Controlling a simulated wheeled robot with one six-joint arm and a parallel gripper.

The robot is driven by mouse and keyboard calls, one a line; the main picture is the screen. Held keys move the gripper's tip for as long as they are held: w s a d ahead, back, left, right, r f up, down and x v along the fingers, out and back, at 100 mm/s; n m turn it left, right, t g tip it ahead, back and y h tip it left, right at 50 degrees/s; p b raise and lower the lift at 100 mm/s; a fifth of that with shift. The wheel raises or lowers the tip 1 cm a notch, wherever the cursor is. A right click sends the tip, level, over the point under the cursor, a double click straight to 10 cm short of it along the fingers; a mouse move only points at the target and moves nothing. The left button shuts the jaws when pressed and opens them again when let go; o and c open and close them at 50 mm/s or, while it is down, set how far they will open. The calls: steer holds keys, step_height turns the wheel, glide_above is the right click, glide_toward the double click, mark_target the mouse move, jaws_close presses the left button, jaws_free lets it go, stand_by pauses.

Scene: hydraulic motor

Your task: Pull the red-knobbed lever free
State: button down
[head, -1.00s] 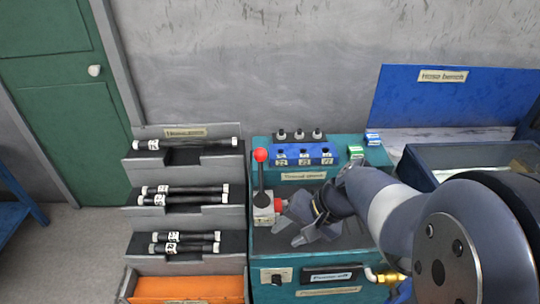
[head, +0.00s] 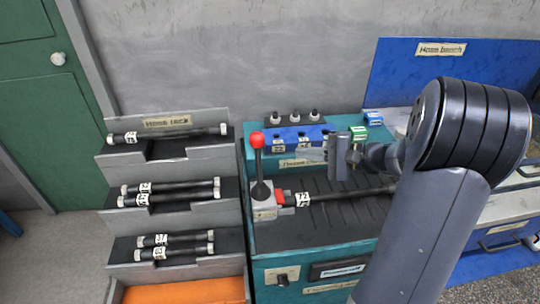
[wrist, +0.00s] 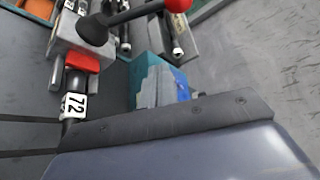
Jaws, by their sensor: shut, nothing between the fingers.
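The lever (head: 260,165) stands upright with its red knob (head: 257,139) on a grey valve block (head: 264,213) at the left of the teal bench. My gripper (head: 314,155) is shut and empty, above the bench to the right of the lever and apart from it. In the wrist view the red knob (wrist: 178,5) is at the top edge, and the lever's black base (wrist: 92,30) sits on the block. A black hose tagged 72 (head: 345,194) lies on the bench, its left end at the block's red collar (head: 281,197). It also shows in the wrist view (wrist: 75,104).
A blue block with numbered sockets (head: 300,138) stands behind my gripper. A stepped hose rack (head: 175,225) with several black hoses is on the left. The dark bench top in front is clear.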

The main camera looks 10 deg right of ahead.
mark_target(258, 157)
steer(key=shift+w+a+f+p, duration=0.15)
steer(key=shift+a+p, duration=0.1)
steer(key=shift+a, duration=1.35)
steer(key=shift+w+a+p, duration=0.15)
steer(key=shift+a+p, duration=0.1)
steer(key=shift+a, duration=1.3)
steer(key=shift+w+a+f+p, duration=0.15)
steer(key=shift+a+p, duration=0.1)
steer(key=shift+a, duration=1.35)
steer(key=shift+b, duration=0.55)
